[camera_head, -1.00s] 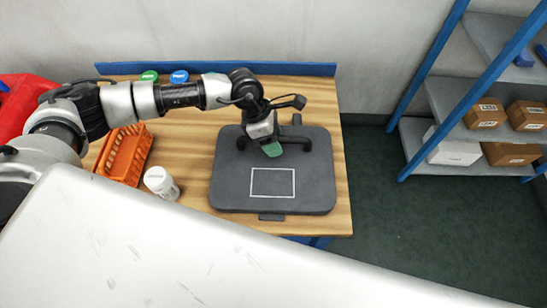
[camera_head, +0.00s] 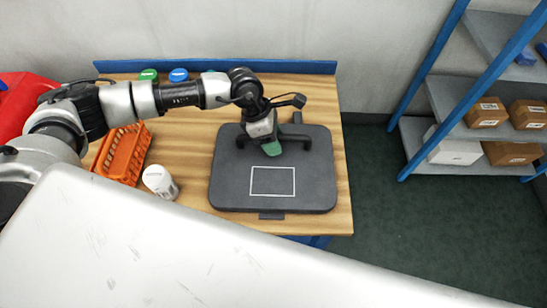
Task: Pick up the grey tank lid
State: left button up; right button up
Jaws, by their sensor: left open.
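The grey tank lid (camera_head: 235,180) lies flat on the wooden workbench. It is a dark rounded slab with a white rectangle outline and a raised bar handle (camera_head: 293,136) near its far edge. My left gripper (camera_head: 272,149) is over the far part of the lid, at the handle, with its green-padded fingertip pointing down. It is open, and the wrist hides part of the handle. I cannot tell whether the fingers touch the handle. My right gripper is not in view.
An orange basket (camera_head: 122,154) and a white jar (camera_head: 160,181) stand left of the lid. Green (camera_head: 149,75) and blue (camera_head: 178,75) caps are at the back. Blue-framed shelves (camera_head: 460,130) with boxes stand at right, beyond clear floor.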

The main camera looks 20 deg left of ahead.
pick_arm(q)
grip_shut()
jog(key=shift+r, duration=0.15)
